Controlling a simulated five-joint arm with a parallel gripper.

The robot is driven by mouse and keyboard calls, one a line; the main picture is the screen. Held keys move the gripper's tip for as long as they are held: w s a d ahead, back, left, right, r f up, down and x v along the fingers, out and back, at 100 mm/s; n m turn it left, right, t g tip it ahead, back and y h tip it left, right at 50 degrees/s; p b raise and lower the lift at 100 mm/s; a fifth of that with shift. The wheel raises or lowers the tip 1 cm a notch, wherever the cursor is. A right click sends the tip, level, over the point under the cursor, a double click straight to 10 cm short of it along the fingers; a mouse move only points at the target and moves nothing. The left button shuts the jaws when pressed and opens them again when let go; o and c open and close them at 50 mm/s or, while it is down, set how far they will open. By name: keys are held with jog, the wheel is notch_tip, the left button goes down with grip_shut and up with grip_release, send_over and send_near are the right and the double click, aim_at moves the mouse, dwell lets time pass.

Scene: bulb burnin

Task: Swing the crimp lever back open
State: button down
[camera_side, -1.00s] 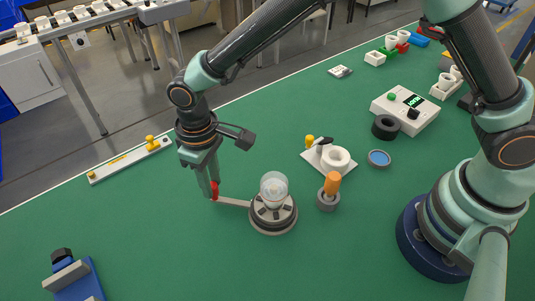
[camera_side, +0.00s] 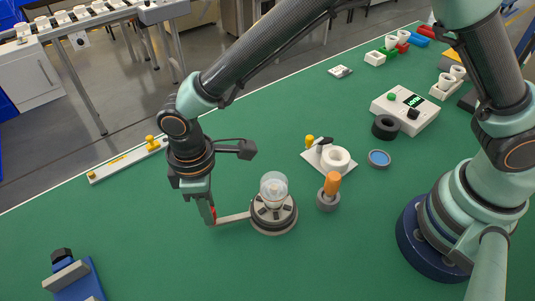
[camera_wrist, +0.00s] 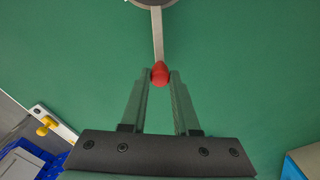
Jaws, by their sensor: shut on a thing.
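The crimp lever (camera_side: 235,217) is a flat grey bar with a red knob at its end. It sticks out to the left from a round grey base (camera_side: 274,222) that holds a clear glass bulb (camera_side: 273,188) upright. My gripper (camera_side: 209,217) is at the lever's outer end, its fingers shut around the red knob. In the wrist view the red knob (camera_wrist: 160,74) sits between my two fingertips (camera_wrist: 160,78), with the lever bar (camera_wrist: 158,35) running up to the base at the top edge. In the side view my fingers partly hide the knob.
Beside the base stands a grey cup with an orange-handled tool (camera_side: 331,184). Behind it is a white plate with a ring (camera_side: 335,158). A yellow-knobbed bar (camera_side: 125,160) lies at the left, a blue fixture (camera_side: 77,278) at the front left. Bare green mat surrounds the lever.

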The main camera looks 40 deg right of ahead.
jog(key=s+n, duration=0.2)
jog(key=s, duration=0.1)
jog(key=shift+a+r+n, duration=0.1)
jog(key=shift+a+n, duration=0.2)
jog(key=shift+a, duration=0.1)
jog(key=shift+s+n, duration=1.6)
jog(key=shift+s, duration=0.1)
jog(key=c, duration=0.7)
grip_release()
jog(key=shift+o, duration=0.2)
jog(key=shift+a, duration=0.1)
notch_tip(320, 180, up, 12)
